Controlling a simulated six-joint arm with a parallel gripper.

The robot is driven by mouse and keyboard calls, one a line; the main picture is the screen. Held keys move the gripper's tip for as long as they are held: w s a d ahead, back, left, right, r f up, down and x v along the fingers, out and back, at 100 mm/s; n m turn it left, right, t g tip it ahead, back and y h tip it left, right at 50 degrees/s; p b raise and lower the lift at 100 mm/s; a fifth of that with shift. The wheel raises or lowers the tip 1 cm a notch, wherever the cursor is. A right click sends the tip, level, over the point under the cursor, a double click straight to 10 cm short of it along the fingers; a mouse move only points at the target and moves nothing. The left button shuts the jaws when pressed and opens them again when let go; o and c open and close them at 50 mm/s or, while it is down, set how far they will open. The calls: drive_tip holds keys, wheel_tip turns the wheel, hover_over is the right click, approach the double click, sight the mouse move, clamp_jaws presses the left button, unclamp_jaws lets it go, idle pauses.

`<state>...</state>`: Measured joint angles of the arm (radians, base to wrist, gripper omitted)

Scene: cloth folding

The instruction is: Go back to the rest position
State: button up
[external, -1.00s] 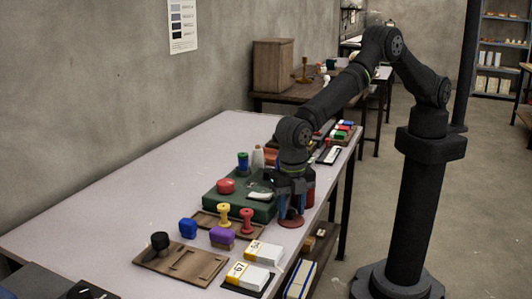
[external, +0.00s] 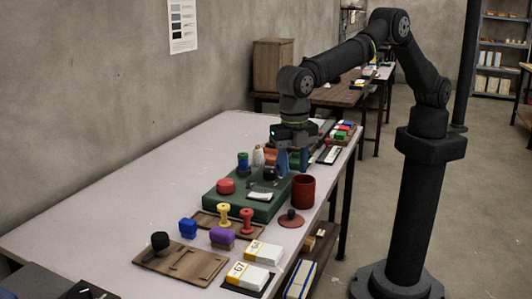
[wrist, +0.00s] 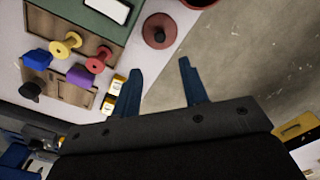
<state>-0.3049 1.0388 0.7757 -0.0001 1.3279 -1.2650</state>
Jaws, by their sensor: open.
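My gripper (external: 292,160) hangs from my arm above the far right part of the green board (external: 228,207), with its blue fingers pointing down. In the wrist view my gripper (wrist: 160,85) shows two blue fingers spread apart with nothing between them. A red-brown disc with a dark knob (external: 291,218) lies on the table near the front edge, apart from the fingers. It also shows in the wrist view (wrist: 159,31). A dark red cup (external: 303,191) stands beside the green board.
Spools, blocks, a wooden rack (external: 180,264) and white-yellow boxes (external: 249,276) lie nearer. The table's left part (external: 110,205) is clear.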

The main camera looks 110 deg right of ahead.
sight(291, 211)
idle(0.3)
drive_tip(key=shift+f, duration=4.3)
drive_tip(key=shift+f, duration=0.1)
drive_tip(key=shift+f, duration=1.6)
wheel_tip(291, 211, up, 11)
drive_tip(key=s+d+r, duration=0.4)
drive_tip(key=s+d, duration=0.1)
drive_tip(key=d, duration=0.4)
drive_tip(key=s+d+r, duration=0.4)
drive_tip(key=s+d, duration=0.2)
drive_tip(key=d, duration=0.3)
drive_tip(key=w+a+f, duration=0.4)
drive_tip(key=a+f, duration=0.6)
drive_tip(key=a, duration=0.1)
